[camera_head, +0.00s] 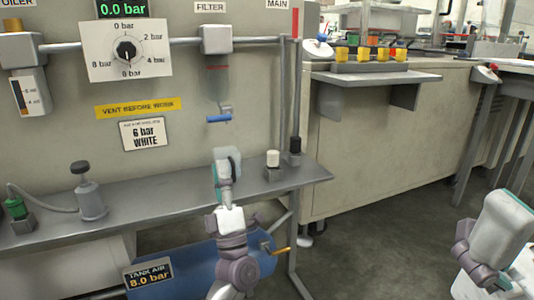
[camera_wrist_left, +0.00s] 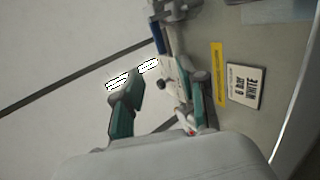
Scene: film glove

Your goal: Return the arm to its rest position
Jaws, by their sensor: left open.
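My left arm rises from the bottom middle of the head view, and its gripper (camera_head: 227,165) is in front of the grey bench and panel. I see it mostly from behind there, so its fingers are largely hidden. In the left wrist view the two dark and teal fingers stand apart, and the left gripper (camera_wrist_left: 160,103) is open with nothing held between them. Part of my right arm shows at the lower right of the head view; I see no fingers of its gripper.
A metal shelf (camera_head: 140,205) carries a plunger-like device (camera_head: 90,195) and a white-capped fitting (camera_head: 273,163). Above are a pressure dial (camera_head: 127,52), a filter (camera_head: 217,75) with a blue-handled valve (camera_head: 219,118), and a "6 bar WHITE" sign (camera_head: 144,134). A blue tank (camera_head: 195,272) lies below. Floor right is clear.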

